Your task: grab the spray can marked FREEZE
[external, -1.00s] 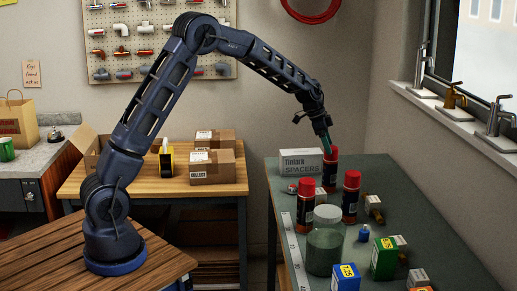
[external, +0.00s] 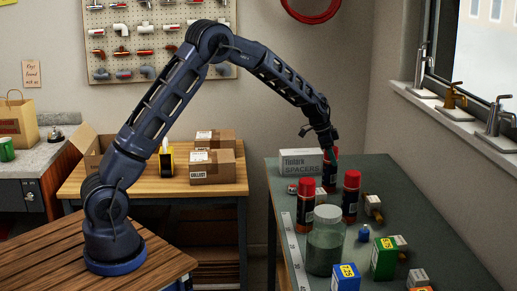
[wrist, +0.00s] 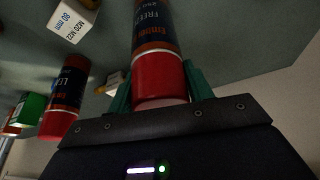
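The spray can marked FREEZE (wrist: 153,28), dark with a red cap, is in the middle of the wrist view. In the external view the can (external: 329,180) stands upright beside the spacers box, its upper part largely hidden by my gripper (external: 331,154). In the wrist view my gripper (wrist: 160,88) has its green fingers apart, one on each side of the red cap. It looks open; I cannot tell whether either finger touches the cap.
Two similar red-capped cans, one at front left (external: 306,207) and one at right (external: 351,197), stand nearby. A white spacers box (external: 300,163) is just left of the FREEZE can. A jar (external: 324,245) and small boxes stand nearer the front of the green table (external: 440,255).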

